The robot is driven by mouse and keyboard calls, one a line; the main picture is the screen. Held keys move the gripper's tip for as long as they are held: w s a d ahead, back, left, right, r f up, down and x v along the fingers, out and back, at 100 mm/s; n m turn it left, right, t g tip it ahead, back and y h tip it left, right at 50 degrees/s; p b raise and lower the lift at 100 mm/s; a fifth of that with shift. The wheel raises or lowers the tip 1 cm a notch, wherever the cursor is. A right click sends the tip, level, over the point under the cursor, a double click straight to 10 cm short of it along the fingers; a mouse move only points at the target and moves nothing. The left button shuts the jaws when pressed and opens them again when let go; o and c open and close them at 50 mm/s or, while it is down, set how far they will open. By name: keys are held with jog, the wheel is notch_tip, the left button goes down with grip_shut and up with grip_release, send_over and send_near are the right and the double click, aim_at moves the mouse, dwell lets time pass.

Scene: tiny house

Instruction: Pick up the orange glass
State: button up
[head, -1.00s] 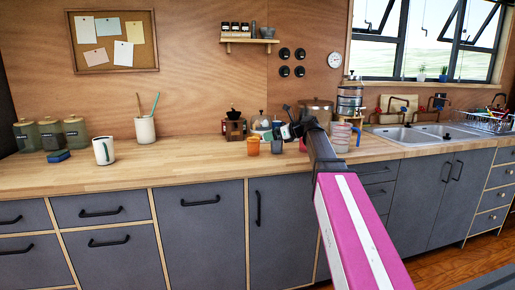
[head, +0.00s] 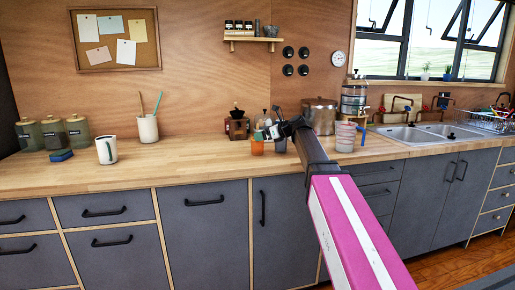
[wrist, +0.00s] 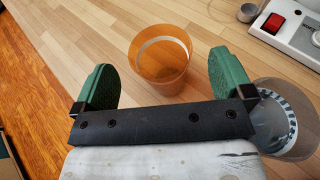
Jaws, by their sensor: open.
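The orange glass (wrist: 160,68) stands upright on the wooden counter, and its open rim shows in the wrist view. It also shows in the head view (head: 257,147), partly hidden by my gripper. My gripper (wrist: 163,82) is open, with one green finger to the left of the glass and one to the right. The glass is between and slightly beyond the fingers, with visible gaps on both sides. In the head view my gripper (head: 267,132) is above and close to the glass.
A clear glass (wrist: 285,120) stands close to my right finger. A white appliance with a red switch (wrist: 290,25) is at the back right. A coffee grinder (head: 236,127) stands behind and left of the orange glass. The counter to the left is mostly clear.

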jog(key=x, duration=0.4)
jog(key=shift+r, duration=0.15)
jog(key=c, duration=1.4)
jog(key=shift+o, duration=0.2)
